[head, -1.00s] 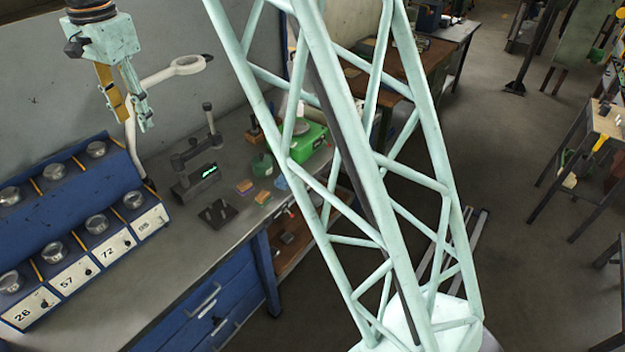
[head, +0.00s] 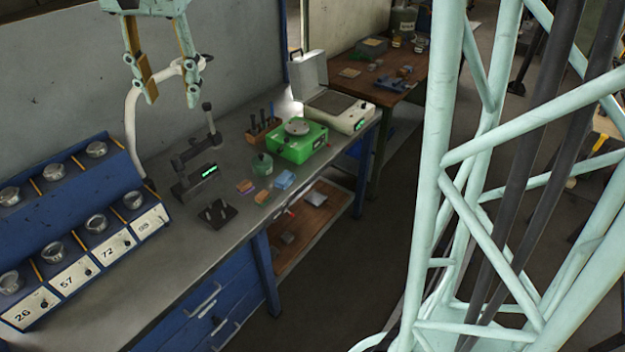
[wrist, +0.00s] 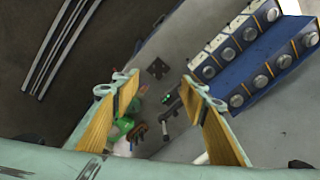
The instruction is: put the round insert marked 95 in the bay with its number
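A blue rack (head: 35,236) stands at the left of the bench, with round metal pieces in two rows. Its front labels read 26 (head: 24,315), 57 (head: 68,280) and 72 (head: 108,250); the fourth label (head: 148,222) is hard to read. The rack also shows at the upper right in the wrist view (wrist: 243,68). I cannot make out which round piece is marked 95. My gripper (head: 172,102) is open and empty, high above the bench behind the rack's right end. Its two spread fingers show in the wrist view (wrist: 160,83).
A white ring lamp arm (head: 133,120) rises behind the rack. A dark stand with a green display (head: 200,175), a dark plate (head: 217,213), a green device (head: 297,146) and small blocks (head: 246,187) lie along the bench. The bench front beside the rack is clear.

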